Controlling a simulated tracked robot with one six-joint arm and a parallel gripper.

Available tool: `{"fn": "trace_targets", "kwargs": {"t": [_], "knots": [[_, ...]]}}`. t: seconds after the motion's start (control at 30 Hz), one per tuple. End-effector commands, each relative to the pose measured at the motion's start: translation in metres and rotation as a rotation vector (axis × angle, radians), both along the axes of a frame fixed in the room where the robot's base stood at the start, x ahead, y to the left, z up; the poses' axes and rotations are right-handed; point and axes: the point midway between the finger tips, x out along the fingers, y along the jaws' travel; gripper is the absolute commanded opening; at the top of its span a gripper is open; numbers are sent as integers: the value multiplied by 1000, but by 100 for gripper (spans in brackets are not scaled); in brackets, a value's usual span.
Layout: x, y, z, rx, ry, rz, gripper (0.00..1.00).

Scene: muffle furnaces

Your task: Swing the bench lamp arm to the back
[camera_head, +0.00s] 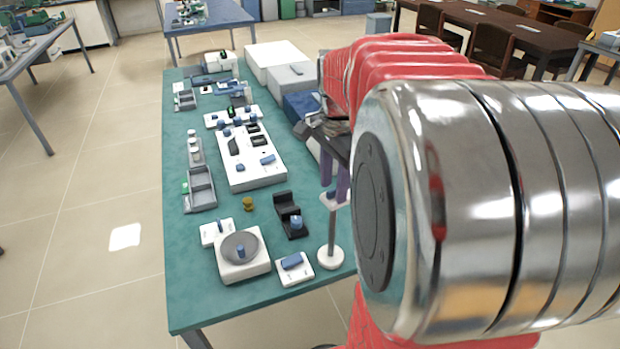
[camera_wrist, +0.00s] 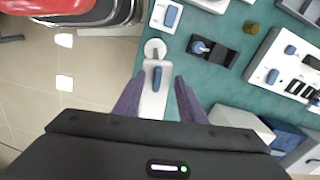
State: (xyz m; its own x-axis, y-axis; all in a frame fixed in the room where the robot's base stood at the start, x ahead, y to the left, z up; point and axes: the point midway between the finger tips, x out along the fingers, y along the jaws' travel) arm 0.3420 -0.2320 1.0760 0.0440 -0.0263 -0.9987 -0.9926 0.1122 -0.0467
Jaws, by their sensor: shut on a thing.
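The bench lamp (camera_head: 331,235) stands at the near right edge of the green bench, with a round white base and a thin grey post. In the wrist view its white lamp arm (camera_wrist: 152,104) runs from above the round base (camera_wrist: 155,47) toward my gripper's palm, with a blue grip (camera_wrist: 157,78) on top. My gripper (camera_wrist: 160,78) has its purple fingers on either side of the lamp arm, shut on it at the blue grip. In the head view my gripper (camera_head: 336,192) is over the post, and my arm hides part of the lamp arm.
A white dish device (camera_head: 231,267) and a small white switch box (camera_head: 295,269) stand left of the lamp base. A black holder (camera_head: 283,201) and a white panel (camera_head: 240,178) lie farther back. White and blue boxes (camera_head: 287,77) line the bench's right side.

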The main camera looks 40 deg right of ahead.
Motion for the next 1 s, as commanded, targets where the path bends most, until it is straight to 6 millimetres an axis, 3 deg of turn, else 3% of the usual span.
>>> {"fn": "trace_targets", "kwargs": {"t": [0.03,0.13,0.33,0.5,0.6,0.7,1.0], "knots": [[-9,1,-30,22,48,0,28],[-9,1,-28,22,48,0,27],[-10,1,-18,21,47,0,25],[-16,1,-6,23,40,0,37],[-20,1,1,23,36,0,24],[-23,1,8,24,33,0,20],[-24,2,29,23,27,1,20]]}}
